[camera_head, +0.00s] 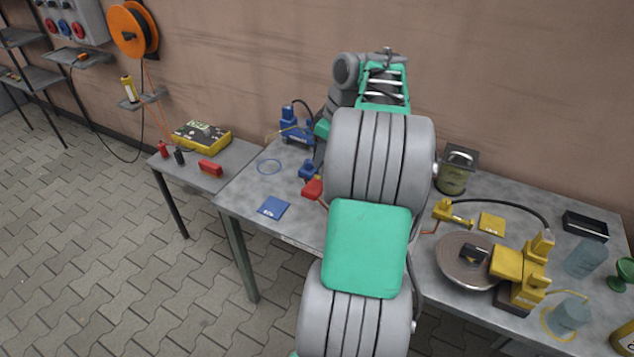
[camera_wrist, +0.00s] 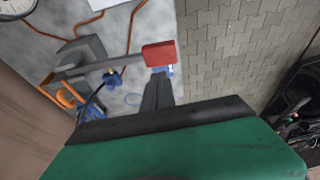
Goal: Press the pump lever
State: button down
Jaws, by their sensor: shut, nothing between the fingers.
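The pump lever shows in the wrist view as a grey bar ending in a red handle (camera_wrist: 160,55). The bar runs left to a grey bracket-like body (camera_wrist: 82,50). My gripper (camera_wrist: 158,76) is shut and empty, its dark fingers just below the red handle in the picture; I cannot tell whether they touch it. In the head view a red handle (camera_head: 313,188) shows at the left edge of my arm, with a blue part beside it. My arm hides the rest of the pump, and my gripper is hidden there too.
On the grey workbench (camera_head: 240,195) are a blue device (camera_head: 297,130), a blue card (camera_head: 273,208) and a blue ring (camera_head: 268,166). To the right stand a yellow unit (camera_head: 520,270) with a round disc, a jar (camera_head: 455,170) and cups. A smaller table holds a yellow case (camera_head: 201,136).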

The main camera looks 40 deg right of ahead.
aim_at(313, 185)
jog(key=x, duration=0.4)
jog(key=s+x, duration=0.1)
jog(key=x, duration=0.1)
jog(key=shift+a+f, duration=0.1)
jog(key=shift+f, duration=0.3)
jog(key=shift+f+b, duration=0.1)
jog(key=shift+b, duration=0.25)
